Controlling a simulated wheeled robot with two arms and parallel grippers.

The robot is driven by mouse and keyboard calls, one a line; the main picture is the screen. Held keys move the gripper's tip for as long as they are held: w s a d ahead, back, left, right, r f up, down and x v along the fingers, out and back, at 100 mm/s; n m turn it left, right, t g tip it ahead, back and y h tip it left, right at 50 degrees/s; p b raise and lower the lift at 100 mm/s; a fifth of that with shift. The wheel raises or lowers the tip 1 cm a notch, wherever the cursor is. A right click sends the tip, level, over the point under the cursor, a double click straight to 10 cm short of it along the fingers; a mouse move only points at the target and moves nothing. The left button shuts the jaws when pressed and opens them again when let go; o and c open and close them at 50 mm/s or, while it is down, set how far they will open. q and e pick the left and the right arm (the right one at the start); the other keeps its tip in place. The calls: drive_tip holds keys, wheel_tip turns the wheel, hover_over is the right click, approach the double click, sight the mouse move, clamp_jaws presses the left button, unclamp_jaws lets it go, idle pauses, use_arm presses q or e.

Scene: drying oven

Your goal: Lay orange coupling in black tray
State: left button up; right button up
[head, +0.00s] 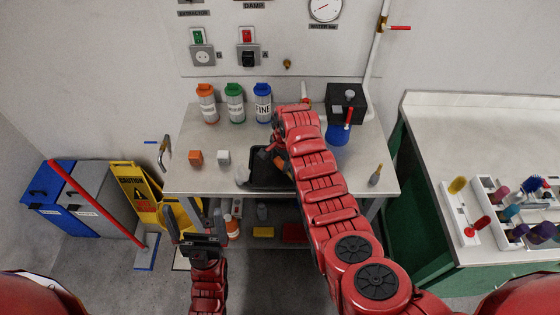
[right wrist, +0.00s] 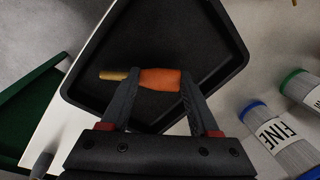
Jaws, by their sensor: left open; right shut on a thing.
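The orange coupling (right wrist: 163,78), with a tan end piece sticking out to the left, lies across between the fingers of my right gripper (right wrist: 156,88) in the right wrist view. The gripper is shut on it. Behind it is the black tray (right wrist: 215,32); I cannot tell whether the coupling touches the tray floor. In the head view the black tray (head: 262,182) is on the workbench near its front edge, partly hidden by my right arm. The coupling cannot be made out clearly there. My left gripper (head: 194,222) is open and empty, in front of the bench.
An orange cube (head: 196,157) and a white cube (head: 223,157) stand left of the tray. Orange, green and blue capped bottles (head: 235,104) stand behind. A black box (head: 346,103) and a blue item (head: 337,134) are at the back right. The bench's left front is clear.

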drive_tip(key=shift+f, duration=0.5)
drive_tip(key=o, duration=1.4)
drive_tip(key=shift+f, duration=0.15)
drive_tip(key=shift+c, duration=0.2)
